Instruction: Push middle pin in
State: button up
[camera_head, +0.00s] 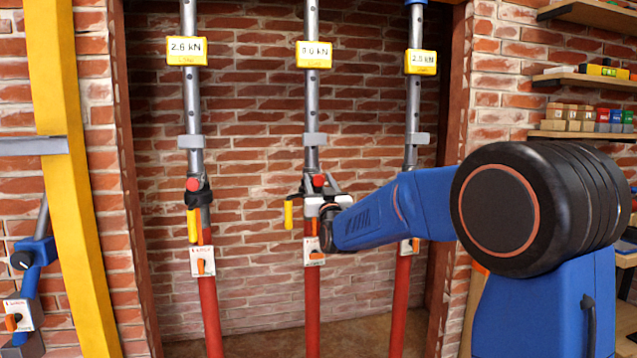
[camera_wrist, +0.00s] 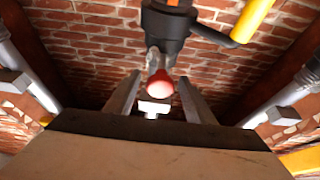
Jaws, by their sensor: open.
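Three upright props stand in front of a brick wall. The middle prop (camera_head: 312,280) has a grey upper tube, a red lower tube and a red-headed pin (camera_head: 319,180) at its collar. In the wrist view the red, rounded head of the middle pin (camera_wrist: 161,86) sits between my two fingers, in front of a dark collar (camera_wrist: 165,32). My gripper (camera_head: 327,186) is open at the middle prop, with its fingers on either side of the pin head. Whether they touch it, and how deep the pin sits, I cannot tell.
The left prop (camera_head: 209,305) has its own red knob (camera_head: 193,184) and yellow handle (camera_head: 193,226). The right prop (camera_head: 400,290) is partly behind my arm. A yellow handle (camera_head: 288,215) hangs left of the middle collar. A yellow beam (camera_head: 75,200) stands far left, shelves (camera_head: 590,135) far right.

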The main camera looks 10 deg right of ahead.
grip_shut()
jog(key=shift+w, duration=1.45)
grip_release()
jog(key=shift+w, duration=0.1)
jog(key=v, duration=1.7)
jog(key=shift+f, duration=0.15)
jog(key=shift+s, duration=0.2)
